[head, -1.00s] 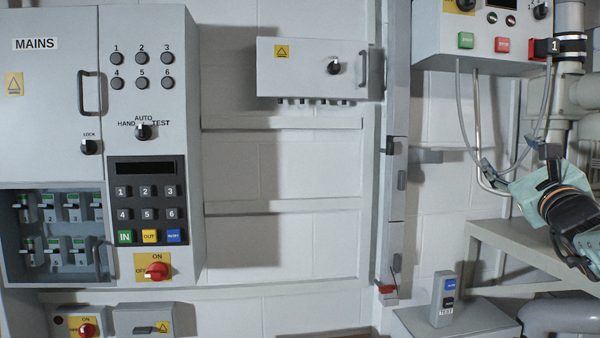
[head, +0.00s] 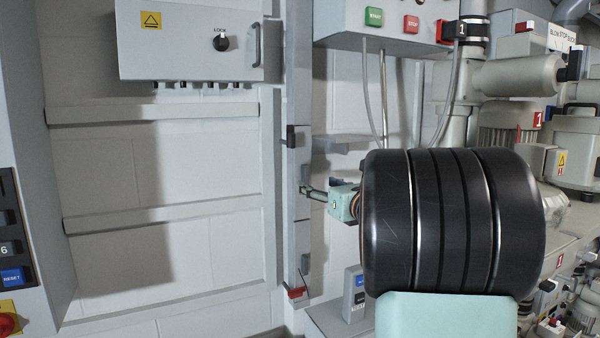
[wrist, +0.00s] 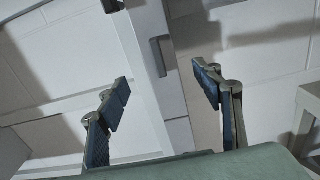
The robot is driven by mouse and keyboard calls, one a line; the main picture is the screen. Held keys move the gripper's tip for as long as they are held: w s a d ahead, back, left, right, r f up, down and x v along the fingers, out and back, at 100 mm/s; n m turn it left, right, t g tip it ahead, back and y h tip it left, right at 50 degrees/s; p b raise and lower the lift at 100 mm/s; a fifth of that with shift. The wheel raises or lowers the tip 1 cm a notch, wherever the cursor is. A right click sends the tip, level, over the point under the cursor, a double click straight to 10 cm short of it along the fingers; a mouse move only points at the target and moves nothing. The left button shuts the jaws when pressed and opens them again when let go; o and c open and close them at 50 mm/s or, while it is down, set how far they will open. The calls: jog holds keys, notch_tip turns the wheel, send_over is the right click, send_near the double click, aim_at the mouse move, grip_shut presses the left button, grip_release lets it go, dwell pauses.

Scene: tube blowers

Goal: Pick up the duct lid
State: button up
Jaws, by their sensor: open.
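A tall, narrow grey duct runs up the wall in the head view, closed by plain grey cover sections. The duct lid (head: 301,235) appears to be one of these sections, though I cannot tell exactly which. My gripper (head: 304,190) is beside the duct's right edge, at mid height. In the wrist view my gripper (wrist: 163,88) is open and empty. Its two fingers stand apart, with the pale duct (wrist: 143,70) and a darker grey tab (wrist: 163,57) beyond and between them. I cannot tell whether a finger touches the duct.
A grey wall box (head: 190,45) hangs left of the duct. A control box (head: 388,25) with green and red buttons hangs to the upper right. A red piece (head: 297,293) sits at the duct's foot, near a small two-button post (head: 355,295). Pipes and blowers crowd the right.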

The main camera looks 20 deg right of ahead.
aim_at(308, 175)
jog(key=shift+w+a+r+p, duration=0.1)
jog(key=shift+w+p, duration=0.5)
jog(key=shift+w, duration=1.25)
jog(key=shift+w+r+p, duration=0.1)
jog(key=shift+w+p, duration=0.45)
jog(key=shift+w, duration=1.3)
jog(key=c, duration=1.5)
jog(key=shift+s+r, duration=0.15)
jog(key=shift+s+r, duration=0.2)
jog(key=s+r, duration=0.2)
jog(key=s, duration=0.2)
jog(key=s+r+b, duration=0.1)
jog(key=s+r, duration=0.1)
jog(key=s, duration=0.2)
jog(key=s+r, duration=0.3)
jog(key=s, duration=0.1)
jog(key=shift+s+d+b, duration=0.15)
jog(key=shift+d+b, duration=0.05)
jog(key=shift+b, duration=0.1)
grip_shut()
jog(key=shift+s+r, duration=0.15)
jog(key=shift+s, duration=0.4)
